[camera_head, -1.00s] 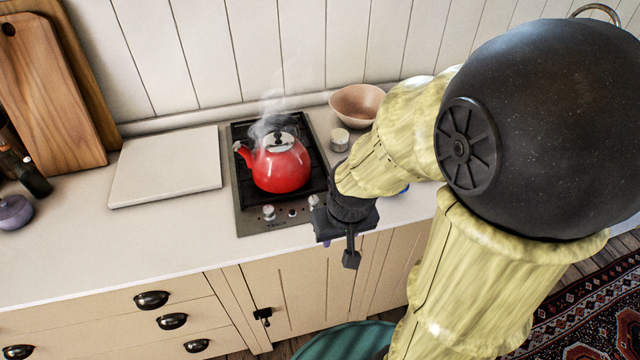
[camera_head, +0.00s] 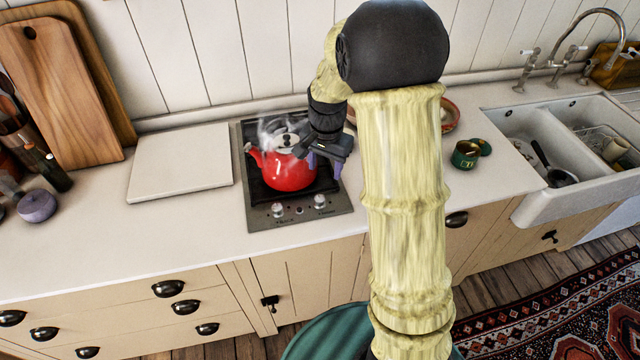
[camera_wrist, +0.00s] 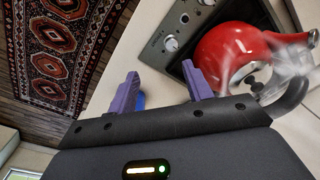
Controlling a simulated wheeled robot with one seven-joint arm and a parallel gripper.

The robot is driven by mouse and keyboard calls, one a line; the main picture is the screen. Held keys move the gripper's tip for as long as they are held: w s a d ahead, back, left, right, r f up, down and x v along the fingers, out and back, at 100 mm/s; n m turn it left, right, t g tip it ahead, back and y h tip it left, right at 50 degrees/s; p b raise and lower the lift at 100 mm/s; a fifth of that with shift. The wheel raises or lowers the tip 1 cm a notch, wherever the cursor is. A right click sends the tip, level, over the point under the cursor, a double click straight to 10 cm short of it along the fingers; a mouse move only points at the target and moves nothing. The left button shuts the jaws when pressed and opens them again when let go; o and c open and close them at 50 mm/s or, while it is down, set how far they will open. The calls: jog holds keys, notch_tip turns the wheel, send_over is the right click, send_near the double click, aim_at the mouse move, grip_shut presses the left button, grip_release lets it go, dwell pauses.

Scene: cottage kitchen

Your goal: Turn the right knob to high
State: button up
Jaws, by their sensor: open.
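The hob (camera_head: 255,212) has a dark top and a metal front strip with two knobs. The right knob (camera_head: 320,201) is pale and round; it also shows in the wrist view (camera_wrist: 170,43). The left knob (camera_head: 277,210) stands beside small controls. The knobs' settings are too small to read. My gripper (camera_head: 325,167) is open and empty above the hob's right side, behind and above the right knob, apart from it. In the wrist view my purple fingers (camera_wrist: 160,88) are spread, with the right knob beyond them.
A steaming red kettle (camera_head: 290,172) stands on the hob close to my gripper. A white board (camera_head: 180,160) lies to the left. A blue item (camera_wrist: 140,100) shows between my fingers in the wrist view.

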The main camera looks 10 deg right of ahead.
aim_at(320, 197)
jog(key=w+m, duration=0.1)
jog(key=w, duration=0.1)
jog(key=w+m+p, duration=0.1)
jog(key=w, duration=0.1)
jog(key=shift+w+r+m+g, duration=0.2)
jog(key=shift+w+m+g, duration=0.1)
jog(key=shift+w, duration=0.05)
jog(key=shift+f, duration=0.1)
notch_tip(320, 197, down, 17)
jog(key=p, duration=0.5)
jog(key=shift+f, duration=0.1)
jog(key=c, duration=1)
jog(key=shift+o, duration=0.2)
